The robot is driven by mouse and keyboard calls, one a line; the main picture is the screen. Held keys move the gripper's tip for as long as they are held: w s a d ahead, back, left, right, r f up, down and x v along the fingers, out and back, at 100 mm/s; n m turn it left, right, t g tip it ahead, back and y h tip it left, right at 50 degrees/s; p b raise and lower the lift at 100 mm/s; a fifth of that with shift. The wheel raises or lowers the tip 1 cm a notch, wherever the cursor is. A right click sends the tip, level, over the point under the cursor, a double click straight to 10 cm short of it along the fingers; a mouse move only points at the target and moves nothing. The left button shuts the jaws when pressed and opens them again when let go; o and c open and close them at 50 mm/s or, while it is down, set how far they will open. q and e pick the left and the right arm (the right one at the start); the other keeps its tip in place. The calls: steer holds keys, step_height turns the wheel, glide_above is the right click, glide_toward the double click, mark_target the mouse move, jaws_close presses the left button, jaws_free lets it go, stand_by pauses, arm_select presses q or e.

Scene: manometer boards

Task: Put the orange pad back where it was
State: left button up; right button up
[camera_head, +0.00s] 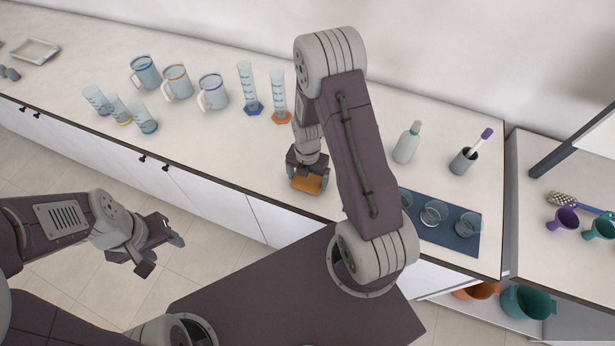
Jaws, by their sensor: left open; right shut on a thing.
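The orange pad (308,184) is a small orange-brown block near the front edge of the white counter. My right gripper (307,174) points down over it and is shut on it. The gripper hides the pad's top, and I cannot tell whether the pad touches the counter. My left gripper (160,246) is open and empty, out in front of the counter above the tiled floor.
Mugs (212,92) and measuring cylinders (248,88) stand at the back left. A bottle (406,145) and a dark holder (463,160) stand at the right. A blue mat (461,243) bears several glass dishes. The counter left of the pad is clear.

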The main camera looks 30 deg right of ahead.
mark_target(308, 181)
steer(key=shift+s+f, duration=0.15)
steer(key=o, duration=1.1)
steer(key=shift+c, duration=0.2)
steer(key=shift+r, duration=0.45)
step_height(308, 181, up, 12)
steer(key=s+a+r+m, duration=0.1)
steer(key=s+m, duration=0.3)
steer(key=m, duration=0.9)
steer(key=s+a+m+t, duration=0.1)
steer(key=s+a+m, duration=0.3)
steer(key=m, duration=0.9)
steer(key=shift+s+r+m+b, duration=0.2)
steer(key=shift+r+m+b, duration=0.1)
steer(key=shift+r+b, duration=0.15)
